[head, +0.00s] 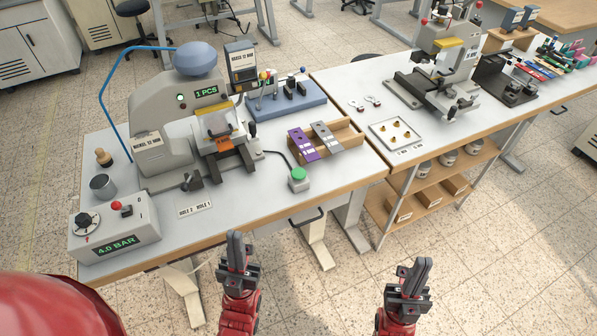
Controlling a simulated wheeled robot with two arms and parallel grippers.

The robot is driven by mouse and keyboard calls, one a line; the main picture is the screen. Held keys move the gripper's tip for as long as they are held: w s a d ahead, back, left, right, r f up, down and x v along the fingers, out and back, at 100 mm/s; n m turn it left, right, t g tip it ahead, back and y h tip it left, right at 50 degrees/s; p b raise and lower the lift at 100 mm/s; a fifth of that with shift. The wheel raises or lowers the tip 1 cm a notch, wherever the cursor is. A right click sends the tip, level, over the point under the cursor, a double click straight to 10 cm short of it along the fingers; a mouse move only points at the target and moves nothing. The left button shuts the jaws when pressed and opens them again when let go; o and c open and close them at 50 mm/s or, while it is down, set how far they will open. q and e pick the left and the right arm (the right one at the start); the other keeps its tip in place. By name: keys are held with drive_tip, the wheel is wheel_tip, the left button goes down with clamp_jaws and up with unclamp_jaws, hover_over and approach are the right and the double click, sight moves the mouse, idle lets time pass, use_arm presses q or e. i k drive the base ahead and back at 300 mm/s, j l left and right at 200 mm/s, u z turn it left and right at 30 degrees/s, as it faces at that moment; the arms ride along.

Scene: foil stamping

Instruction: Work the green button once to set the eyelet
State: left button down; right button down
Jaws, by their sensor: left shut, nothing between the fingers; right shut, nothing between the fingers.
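The green button (298,174) sits on a small grey box near the front right of the left table, with a dark cable running back toward the press. The eyelet press (179,103) is a grey machine with a rounded blue-grey top and a green "1 PCS" display. Its orange part and tooling (224,144) show at the front; an eyelet is too small to tell. My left gripper (236,236) is shut and empty in front of the table, below and left of the button. My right gripper (419,266) is shut and empty over the floor, farther right.
A grey box reading "4.0 BAR" (117,230) with a red button stands at the front left. A wooden tray (347,137) with purple and grey pieces is behind the green button. The right table (341,80) holds another press. The table front around the button is clear.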

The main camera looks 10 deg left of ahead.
sight(298, 174)
drive_tip(key=i+l, duration=0.35)
drive_tip(key=l, duration=0.15)
drive_tip(key=i+l, duration=0.4)
drive_tip(key=l, duration=0.15)
drive_tip(key=u, duration=1.65)
